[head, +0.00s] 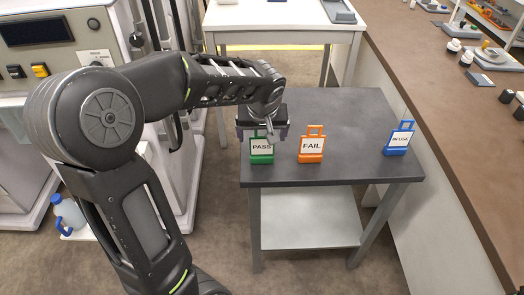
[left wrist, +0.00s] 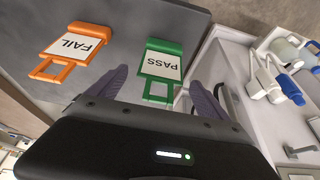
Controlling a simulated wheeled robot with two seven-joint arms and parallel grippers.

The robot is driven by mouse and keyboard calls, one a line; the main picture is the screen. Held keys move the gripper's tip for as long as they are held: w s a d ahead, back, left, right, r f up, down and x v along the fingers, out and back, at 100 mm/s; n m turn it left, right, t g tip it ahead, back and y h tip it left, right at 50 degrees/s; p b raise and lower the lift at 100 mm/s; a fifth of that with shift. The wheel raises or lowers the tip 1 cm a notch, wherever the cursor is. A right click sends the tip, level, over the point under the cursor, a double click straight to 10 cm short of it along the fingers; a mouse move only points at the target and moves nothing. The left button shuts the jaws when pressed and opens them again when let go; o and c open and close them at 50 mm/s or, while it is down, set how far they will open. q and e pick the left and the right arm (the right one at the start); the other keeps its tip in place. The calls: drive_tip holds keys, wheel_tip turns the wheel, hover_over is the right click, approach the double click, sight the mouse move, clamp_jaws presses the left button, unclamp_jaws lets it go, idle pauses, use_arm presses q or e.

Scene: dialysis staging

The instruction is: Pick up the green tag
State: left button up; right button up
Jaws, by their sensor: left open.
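The green tag (head: 261,158) stands upright near the front left corner of the dark side table. It has a white face reading PASS and a handle loop at the top. My left gripper (head: 263,135) is over its top, and its body hides part of the handle in the head view. In the left wrist view, the green tag (left wrist: 162,66) lies between the two spread fingers of the left gripper (left wrist: 155,90). The fingers are open, with a gap to the tag on each side. My right gripper is not in view.
An orange FAIL tag (head: 311,146) stands just right of the green tag. A blue IN USE tag (head: 399,139) is near the table's right edge. The dark tabletop (head: 350,110) behind them is clear. A brown counter (head: 450,90) runs along the right, and a machine (head: 60,50) stands left.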

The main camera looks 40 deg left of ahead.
use_arm(q)
drive_tip(key=shift+w+a+f, duration=0.2)
drive_tip(key=shift+w+f, duration=0.05)
drive_tip(key=shift+f, duration=0.4)
drive_tip(key=shift+c, duration=0.2)
drive_tip(key=c, duration=1.8)
